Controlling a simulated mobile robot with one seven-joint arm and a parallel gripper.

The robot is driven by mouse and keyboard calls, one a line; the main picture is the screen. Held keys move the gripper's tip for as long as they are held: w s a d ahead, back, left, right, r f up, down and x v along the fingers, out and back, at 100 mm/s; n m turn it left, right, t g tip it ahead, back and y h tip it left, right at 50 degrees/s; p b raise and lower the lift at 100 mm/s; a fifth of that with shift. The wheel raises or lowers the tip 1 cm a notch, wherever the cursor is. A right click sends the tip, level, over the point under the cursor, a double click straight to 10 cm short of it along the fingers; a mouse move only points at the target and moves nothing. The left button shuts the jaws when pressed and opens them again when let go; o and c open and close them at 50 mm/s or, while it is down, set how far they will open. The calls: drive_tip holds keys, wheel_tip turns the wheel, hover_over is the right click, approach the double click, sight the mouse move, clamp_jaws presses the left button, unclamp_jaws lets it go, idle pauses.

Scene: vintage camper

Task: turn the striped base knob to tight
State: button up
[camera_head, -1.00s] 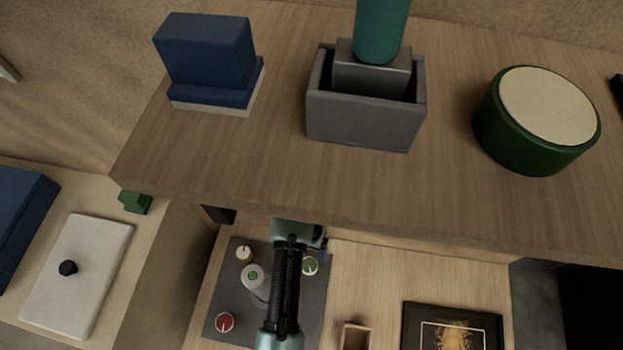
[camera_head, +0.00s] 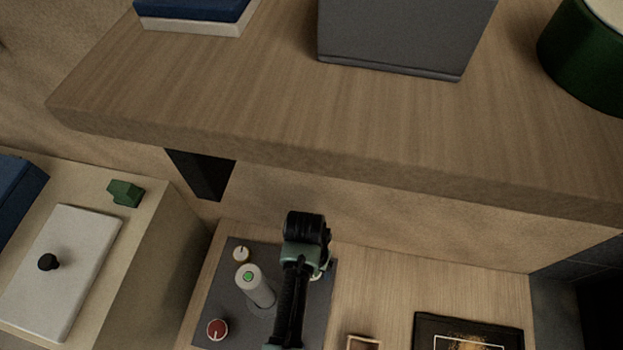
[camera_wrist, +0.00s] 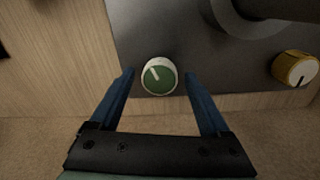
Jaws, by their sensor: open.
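A green knob (camera_wrist: 160,76) with a white rim and a white pointer line sits on a dark grey panel (camera_wrist: 150,25). In the wrist view it lies between the two spread fingers of my gripper (camera_wrist: 159,73), with a gap on each side. A yellow-sided knob (camera_wrist: 295,68) with a white top and dark pointer is at right; it shows in the head view too (camera_head: 241,254). A red knob (camera_head: 217,329) with a white pointer is at the panel's lower left. I cannot make out stripes on any knob's base, nor tight markings. My arm mostly hides the green knob in the head view.
A grey post (camera_head: 255,287) with a green top stands on the panel beside my arm. A wooden shelf (camera_head: 300,110) hangs over the panel, with a grey box (camera_head: 400,40) on it. A small wooden tray (camera_head: 363,341) and a dark framed picture (camera_head: 468,330) lie to the right.

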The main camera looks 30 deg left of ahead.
clamp_jaws()
drive_tip(key=shift+r+m+p, duration=0.35)
drive_tip(key=shift+m+p, duration=0.45)
drive_tip(key=shift+p, duration=0.35)
drive_tip(key=shift+f+m+p, duration=0.3)
drive_tip(key=shift+m+p, duration=0.2)
drive_tip(key=shift+m, duration=0.3)
unclamp_jaws()
drive_tip(key=shift+r, duration=0.1)
wheel_tip(320, 180, up, 13)
drive_tip(key=p, duration=0.6)
drive_tip(key=shift+a+p, duration=0.35)
